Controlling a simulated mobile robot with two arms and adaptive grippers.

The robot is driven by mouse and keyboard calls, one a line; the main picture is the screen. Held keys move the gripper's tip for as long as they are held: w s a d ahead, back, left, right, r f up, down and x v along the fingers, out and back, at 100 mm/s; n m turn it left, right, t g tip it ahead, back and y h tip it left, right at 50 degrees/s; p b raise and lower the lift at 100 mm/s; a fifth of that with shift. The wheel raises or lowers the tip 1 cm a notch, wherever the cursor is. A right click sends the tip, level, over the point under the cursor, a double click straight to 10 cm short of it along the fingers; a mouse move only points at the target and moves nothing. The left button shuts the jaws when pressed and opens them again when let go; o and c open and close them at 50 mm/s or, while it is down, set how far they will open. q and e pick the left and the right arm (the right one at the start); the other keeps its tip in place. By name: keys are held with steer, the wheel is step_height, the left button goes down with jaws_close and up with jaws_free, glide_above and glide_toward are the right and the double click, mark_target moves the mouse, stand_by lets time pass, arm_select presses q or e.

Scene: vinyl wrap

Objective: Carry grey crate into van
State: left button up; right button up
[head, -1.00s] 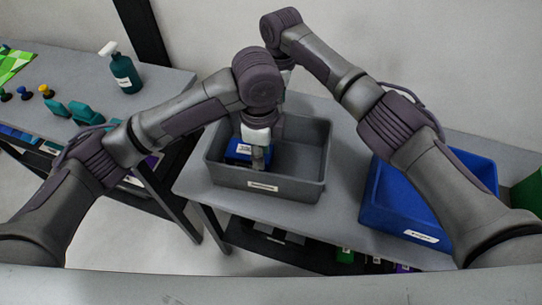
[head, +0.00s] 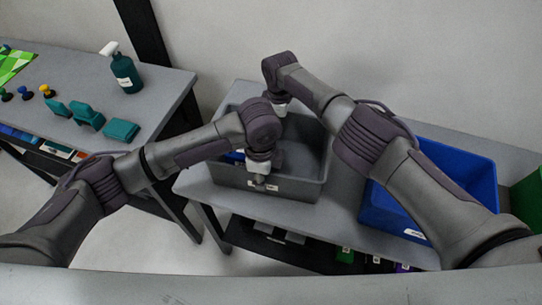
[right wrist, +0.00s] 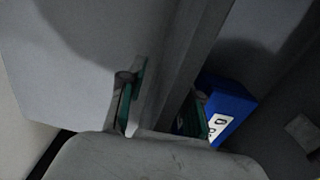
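The grey crate (head: 312,187) stands on the grey table at centre in the head view, with a blue box (head: 234,156) inside, mostly hidden by my left arm. My left gripper (head: 261,180) is at the crate's front wall by its label; its fingers are too small to tell their opening. My right gripper is at the crate's back wall, its fingertips hidden in the head view. In the right wrist view, the right gripper (right wrist: 163,112) is open, with a crate wall (right wrist: 178,75) between its green-padded fingers. The blue box (right wrist: 230,103) shows beside it. No van is in view.
A blue crate (head: 470,178) stands on the same table to the right, close to the grey one. A green item (head: 527,198) is at the far right. The left table (head: 165,88) holds a spray bottle (head: 126,74) and teal blocks (head: 121,130). Floor shows between the tables.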

arm_select(q)
jaws_close()
arm_select(e)
jaws_close()
arm_select(q)
steer(key=shift+w+r, duration=0.1)
steer(key=shift+r, duration=0.05)
arm_select(e)
steer(key=shift+r, duration=0.1)
